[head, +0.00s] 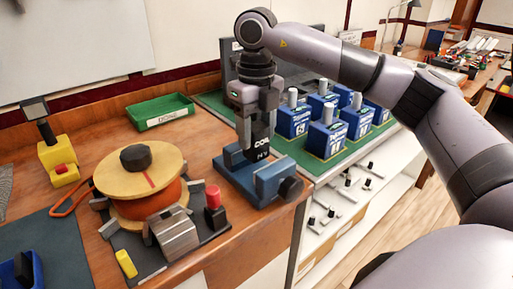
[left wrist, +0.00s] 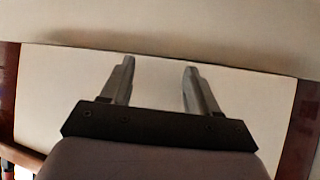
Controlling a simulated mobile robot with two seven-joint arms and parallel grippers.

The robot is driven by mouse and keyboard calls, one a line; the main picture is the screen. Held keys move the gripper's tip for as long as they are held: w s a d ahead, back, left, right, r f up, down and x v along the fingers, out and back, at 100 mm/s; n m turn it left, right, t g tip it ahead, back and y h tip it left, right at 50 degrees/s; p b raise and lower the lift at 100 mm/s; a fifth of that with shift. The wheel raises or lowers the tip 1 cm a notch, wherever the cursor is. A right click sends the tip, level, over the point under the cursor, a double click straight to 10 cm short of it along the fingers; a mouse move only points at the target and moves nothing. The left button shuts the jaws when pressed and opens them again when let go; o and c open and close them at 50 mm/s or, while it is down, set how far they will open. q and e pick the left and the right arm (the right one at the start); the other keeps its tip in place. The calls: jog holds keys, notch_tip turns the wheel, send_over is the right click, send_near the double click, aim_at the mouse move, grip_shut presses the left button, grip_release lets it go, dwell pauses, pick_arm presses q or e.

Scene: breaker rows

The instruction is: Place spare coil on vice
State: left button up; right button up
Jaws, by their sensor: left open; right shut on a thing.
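My right gripper (head: 257,128) points down over the blue vice (head: 272,180) on the wooden bench. It is shut on the spare coil (head: 260,146), a dark block with white lettering, partly hidden by the fingers. The coil is upright, its lower end at the vice's jaws. I cannot tell whether it rests on the vice or hangs just above it. My left gripper (left wrist: 157,88) shows only in the left wrist view, open and empty, facing a pale board.
A wooden reel with orange winding (head: 150,193) stands on a grey base left of the vice. A green tray (head: 160,112) lies behind. Blue breakers (head: 327,138) stand in rows on a green surface at the right. A yellow block (head: 58,155) stands at the left.

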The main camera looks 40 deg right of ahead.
aim_at(257, 148)
notch_tip(257, 148, down, 4)
jog(key=shift+f, duration=0.1)
jog(key=shift+f, duration=0.1)
jog(key=o, duration=1.3)
